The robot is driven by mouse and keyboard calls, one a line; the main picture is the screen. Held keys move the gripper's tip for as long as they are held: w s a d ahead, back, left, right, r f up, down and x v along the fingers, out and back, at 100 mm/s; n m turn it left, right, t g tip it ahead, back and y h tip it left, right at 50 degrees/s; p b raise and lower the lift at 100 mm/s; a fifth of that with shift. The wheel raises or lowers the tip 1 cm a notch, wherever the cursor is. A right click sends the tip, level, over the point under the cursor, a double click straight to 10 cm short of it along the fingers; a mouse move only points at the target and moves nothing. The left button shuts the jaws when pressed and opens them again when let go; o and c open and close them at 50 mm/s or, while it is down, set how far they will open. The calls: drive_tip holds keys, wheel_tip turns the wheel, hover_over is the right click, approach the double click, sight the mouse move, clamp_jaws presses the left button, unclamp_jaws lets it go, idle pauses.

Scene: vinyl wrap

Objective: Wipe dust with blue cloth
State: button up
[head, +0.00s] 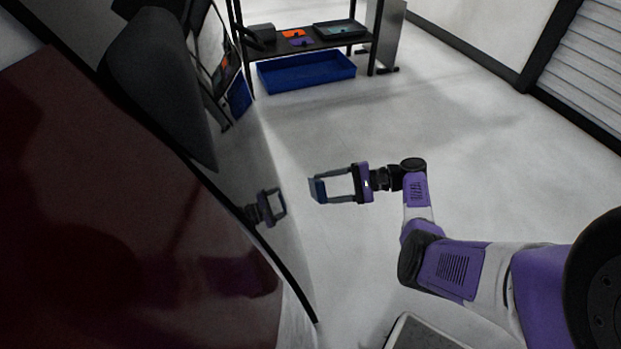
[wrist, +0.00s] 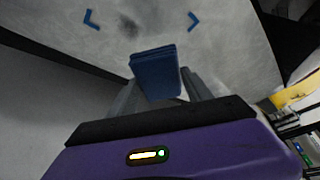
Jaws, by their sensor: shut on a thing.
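My gripper (head: 322,190) is shut on a folded dark blue cloth (head: 316,189), held between its fingertips. The cloth also shows in the wrist view (wrist: 155,74), just beyond the two grey fingers. The grey, shiny side of a car (head: 262,165) stands to the left of my gripper, and a visible gap separates the cloth from it in the head view. In the wrist view a dark smudge of dust (wrist: 128,26) lies on the car's panel ahead of the cloth, between two blue corner marks (wrist: 91,19). The dust cannot be made out in the head view.
The car's dark red top (head: 110,220) and a dark mirror-like part (head: 158,85) fill the left. A black shelf (head: 325,42) with tools and trays stands at the back, with a blue bin (head: 306,72) underneath. The floor to the right is largely clear.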

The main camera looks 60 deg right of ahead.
drive_tip(key=s+a+f, duration=0.3)
drive_tip(key=s+a, duration=0.2)
drive_tip(key=a, duration=0.1)
drive_tip(key=w+a+r+p, duration=0.1)
drive_tip(key=w+a+p, duration=0.1)
drive_tip(key=a, duration=0.3)
drive_tip(key=shift+w+a, duration=0.2)
drive_tip(key=shift+w, duration=0.6)
drive_tip(key=shift+w+a+r+p, duration=0.1)
drive_tip(key=shift+w+a+p, duration=0.2)
drive_tip(key=shift+w+a, duration=0.4)
idle(0.4)
drive_tip(key=w+d, duration=0.1)
drive_tip(key=w+d+b, duration=0.1)
drive_tip(key=w, duration=0.1)
idle(0.6)
